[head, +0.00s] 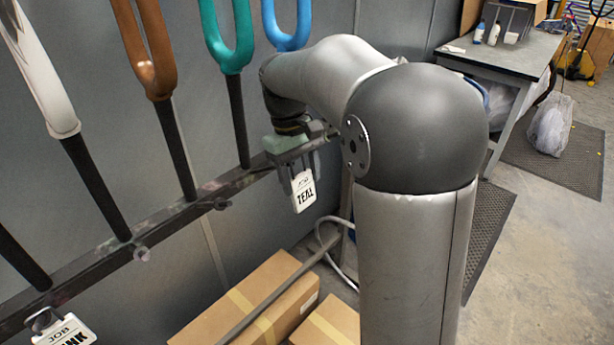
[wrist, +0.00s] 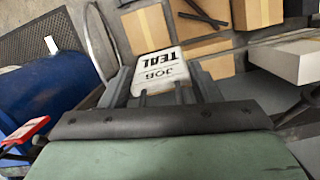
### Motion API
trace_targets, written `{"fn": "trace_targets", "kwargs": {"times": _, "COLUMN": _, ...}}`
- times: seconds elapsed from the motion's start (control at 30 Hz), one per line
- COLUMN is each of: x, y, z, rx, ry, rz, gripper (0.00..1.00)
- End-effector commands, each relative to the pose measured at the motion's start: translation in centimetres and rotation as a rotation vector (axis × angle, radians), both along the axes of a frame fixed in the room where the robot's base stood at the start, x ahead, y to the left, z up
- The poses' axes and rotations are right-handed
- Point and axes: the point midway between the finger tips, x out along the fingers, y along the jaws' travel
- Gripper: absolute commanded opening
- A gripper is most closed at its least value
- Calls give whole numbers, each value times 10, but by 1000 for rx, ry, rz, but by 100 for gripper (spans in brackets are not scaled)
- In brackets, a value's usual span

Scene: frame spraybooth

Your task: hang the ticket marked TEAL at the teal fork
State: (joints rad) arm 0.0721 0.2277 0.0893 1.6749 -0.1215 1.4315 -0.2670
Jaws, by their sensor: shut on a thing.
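The white ticket marked TEAL (head: 304,190) is in my gripper (head: 291,166) and hangs below the fingers in the head view. In the wrist view the ticket (wrist: 159,70) sits between the two dark fingers of my gripper (wrist: 162,88), its print upside down. The teal fork (head: 236,55) stands on the rack, its dark steerer running down to the rail just left of my gripper. Any peg by the teal fork's foot is hidden or unclear behind my gripper.
The dark rail (head: 170,226) carries a white fork (head: 42,75), a copper fork (head: 154,65) and a blue fork (head: 290,38). Pegs (head: 141,254) stick out from it. Another ticket (head: 64,332) hangs at lower left. Cardboard boxes (head: 262,290) lie below.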

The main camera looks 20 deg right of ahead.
Motion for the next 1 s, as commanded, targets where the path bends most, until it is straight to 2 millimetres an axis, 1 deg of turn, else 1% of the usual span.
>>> {"fn": "trace_targets", "kwargs": {"times": 0.57, "x": 30, "y": 17, "z": -4, "rx": 0, "ry": 1, "rz": 1, "gripper": 31}}
{"fn": "trace_targets", "kwargs": {"times": 1.0, "x": 40, "y": 22, "z": -25, "rx": 0, "ry": 0, "rz": 0, "gripper": 31}}
